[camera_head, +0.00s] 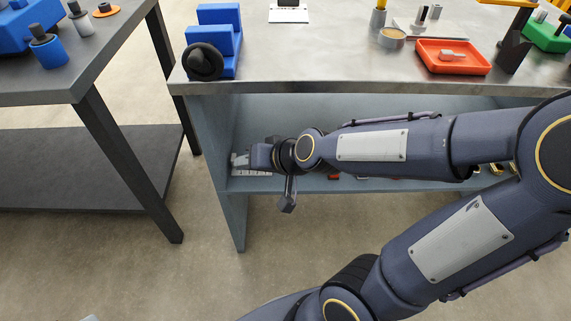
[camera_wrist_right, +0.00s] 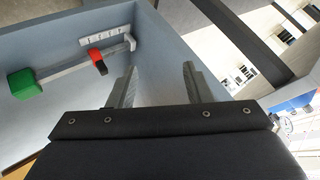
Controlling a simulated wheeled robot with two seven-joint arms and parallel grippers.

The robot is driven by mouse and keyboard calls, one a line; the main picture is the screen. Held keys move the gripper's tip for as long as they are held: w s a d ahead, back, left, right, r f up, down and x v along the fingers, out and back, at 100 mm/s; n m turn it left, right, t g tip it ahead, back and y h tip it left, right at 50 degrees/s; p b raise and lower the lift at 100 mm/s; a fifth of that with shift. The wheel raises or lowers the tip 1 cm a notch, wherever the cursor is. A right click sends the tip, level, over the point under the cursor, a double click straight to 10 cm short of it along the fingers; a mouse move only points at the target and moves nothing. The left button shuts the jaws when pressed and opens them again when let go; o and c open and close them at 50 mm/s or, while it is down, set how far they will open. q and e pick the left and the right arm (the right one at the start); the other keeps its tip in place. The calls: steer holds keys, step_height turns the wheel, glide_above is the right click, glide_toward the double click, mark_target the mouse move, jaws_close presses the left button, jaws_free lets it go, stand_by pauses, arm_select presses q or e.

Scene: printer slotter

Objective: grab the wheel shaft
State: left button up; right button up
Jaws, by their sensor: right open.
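A black wheel (camera_head: 205,61) rests against a blue stepped block (camera_head: 221,38) at the left end of the metal table. I cannot tell whether a shaft runs behind it. In the right wrist view, a grey bar (camera_wrist_right: 65,70) with a green block (camera_wrist_right: 22,83) at one end and a red and black piece (camera_wrist_right: 97,61) lies inside the blue-grey shelf; whether it is the wheel shaft is unclear. My right gripper (camera_wrist_right: 160,68) is open and empty, apart from the bar. In the head view it is below the tabletop at the shelf's left side. My left gripper is not in view.
The blue-grey shelf's side wall (camera_head: 212,130) stands left of the gripper. A red tray (camera_head: 452,57) sits on the tabletop. A dark table (camera_head: 60,75) with blue parts stands left.

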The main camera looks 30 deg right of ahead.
steer(key=w+d+f+m+t+h, duration=0.15)
steer(key=w+f+h, duration=0.25)
steer(key=w+f, duration=0.4)
steer(key=h, duration=0.5)
glide_above(265, 179)
steer(key=a, duration=0.1)
steer(key=shift+m, duration=0.25)
step_height(265, 179, down, 5)
steer(key=shift+a+f, duration=0.1)
steer(key=shift+s+d+f+t+h, duration=0.1)
steer(key=shift+d+f+t+h, duration=0.15)
steer(key=shift+d+t+h, duration=0.35)
steer(key=shift+w+f+h, duration=0.15)
steer(key=shift+w+h, duration=0.05)
steer(key=shift+h, duration=0.1)
steer(key=b+x, duration=0.2)
steer(key=x, duration=0.5)
steer(key=shift+d, duration=0.15)
jaws_close()
